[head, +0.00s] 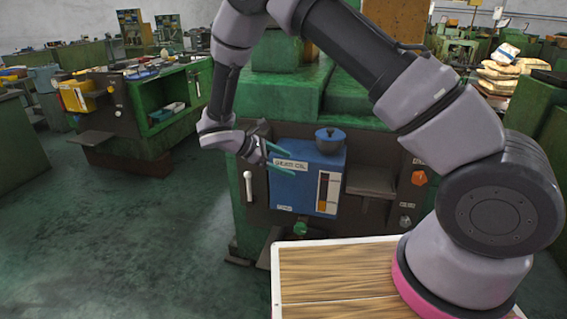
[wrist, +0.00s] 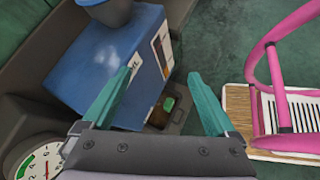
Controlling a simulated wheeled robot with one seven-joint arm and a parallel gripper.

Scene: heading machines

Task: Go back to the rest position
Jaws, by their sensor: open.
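My gripper (head: 281,160) is at the end of my bent arm, in front of the green machine. Its two teal fingers are spread apart with nothing between them; they also show in the wrist view (wrist: 160,95). Behind the fingers is a blue oil box (head: 305,195) with a dark blue cap, a white label and a level window. In the wrist view the blue box (wrist: 80,75) lies beyond the left finger. I cannot tell whether that finger touches it.
The green machine (head: 245,205) carries a white-handled lever (head: 249,187), an orange knob (head: 419,178) and a green knob (head: 300,229). A gauge (wrist: 40,162) shows in the wrist view. My wooden-topped base is at the front. Open floor (head: 110,240) lies to the left.

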